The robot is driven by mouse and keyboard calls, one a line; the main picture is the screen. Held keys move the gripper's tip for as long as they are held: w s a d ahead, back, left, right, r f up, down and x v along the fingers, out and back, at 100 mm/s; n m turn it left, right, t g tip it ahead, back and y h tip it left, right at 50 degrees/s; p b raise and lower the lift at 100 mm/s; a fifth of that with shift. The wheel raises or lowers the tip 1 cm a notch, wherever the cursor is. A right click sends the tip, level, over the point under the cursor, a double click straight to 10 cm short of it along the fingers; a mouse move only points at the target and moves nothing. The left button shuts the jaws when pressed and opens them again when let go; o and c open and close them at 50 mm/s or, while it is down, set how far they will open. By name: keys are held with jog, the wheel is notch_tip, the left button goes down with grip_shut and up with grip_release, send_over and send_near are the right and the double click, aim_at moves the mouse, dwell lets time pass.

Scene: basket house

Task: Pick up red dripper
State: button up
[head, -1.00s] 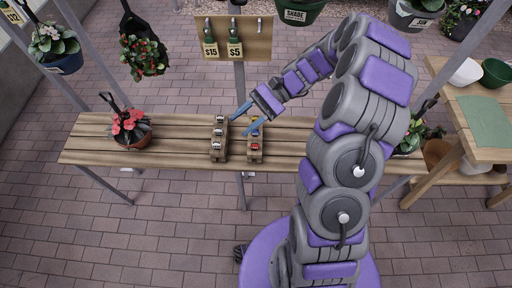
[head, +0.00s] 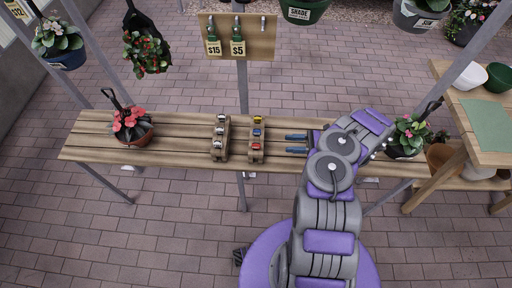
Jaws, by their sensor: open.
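The red dripper (head: 257,146) sits at the near end of a small wooden rack (head: 256,158) on the slatted bench. A blue dripper (head: 257,132) and a yellow dripper (head: 258,119) sit behind it in the same rack. My gripper (head: 296,144) is open and empty to the right of the rack, its two blue fingers pointing left. The fingertips are apart from the rack, with a short gap of bench between. The red dripper lies roughly level with the nearer finger. The gripper's height above the bench is hard to tell.
Potted flowers stand on the bench (head: 180,148) at left (head: 132,127) and right (head: 407,137). A post rises behind the racks, carrying a board (head: 265,48) with green tools.

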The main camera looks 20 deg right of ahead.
jog(key=d+f, duration=0.1)
jog(key=f, duration=0.1)
jog(key=b, duration=0.2)
send_near(251, 147)
jog(key=a+r, duration=0.3)
jog(key=a, duration=0.2)
jog(key=shift+m+t, duration=0.3)
jog(key=shift+w+f+b+x, duration=0.15)
jog(key=shift+b+x, duration=0.15)
jog(key=shift+x, duration=0.55)
jog(key=shift+w+b+x, duration=0.2)
jog(key=shift+b+x, duration=0.15)
jog(key=shift+x, duration=0.5)
jog(key=shift+w+f+b+x, duration=0.15)
jog(key=shift+b+x, duration=0.15)
jog(key=shift+x, duration=0.6)
jog(key=shift+d+r, duration=0.15)
jog(key=shift+d, duration=0.05)
jog(key=shift+c, duration=0.3)
jog(key=c, duration=0.8)
